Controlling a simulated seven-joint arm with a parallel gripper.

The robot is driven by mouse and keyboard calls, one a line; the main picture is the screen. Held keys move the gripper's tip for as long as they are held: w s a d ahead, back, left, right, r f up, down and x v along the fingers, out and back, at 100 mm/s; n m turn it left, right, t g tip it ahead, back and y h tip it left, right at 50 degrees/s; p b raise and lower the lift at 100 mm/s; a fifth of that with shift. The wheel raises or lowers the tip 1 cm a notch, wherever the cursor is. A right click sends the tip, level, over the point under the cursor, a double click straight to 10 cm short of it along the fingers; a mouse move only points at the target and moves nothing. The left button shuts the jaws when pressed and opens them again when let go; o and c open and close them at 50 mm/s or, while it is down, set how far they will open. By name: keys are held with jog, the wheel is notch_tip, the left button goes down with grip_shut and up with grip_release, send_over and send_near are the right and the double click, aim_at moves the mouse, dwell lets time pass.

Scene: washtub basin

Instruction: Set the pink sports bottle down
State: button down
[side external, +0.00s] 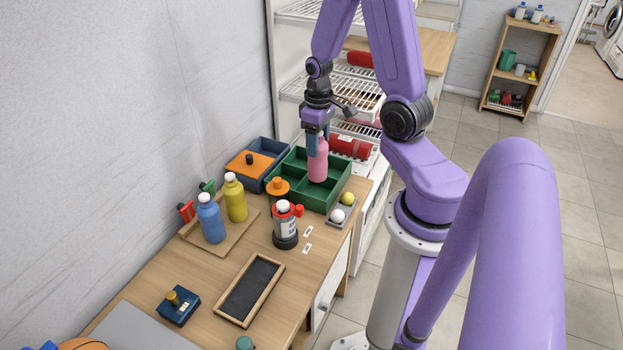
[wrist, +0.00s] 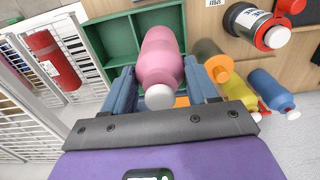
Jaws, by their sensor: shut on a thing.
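The pink sports bottle (side external: 318,163) is upright in my gripper (side external: 317,132), over the green divided tray (side external: 299,193). My gripper is shut on the bottle near its top. In the wrist view, the pink bottle (wrist: 161,60) with its pale cap lies between the two blue fingers of my gripper (wrist: 164,90). The green tray (wrist: 111,42) shows behind it with empty compartments. I cannot tell whether the bottle's base touches the tray floor.
Blue (side external: 211,218) and yellow (side external: 235,198) bottles stand on a wooden board. A blue box (side external: 257,163) adjoins the tray. A wire rack (side external: 350,92) stands behind.

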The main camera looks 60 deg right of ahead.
aim_at(318, 164)
jog(key=shift+f, duration=4)
jog(key=shift+c, duration=1.5)
grip_release()
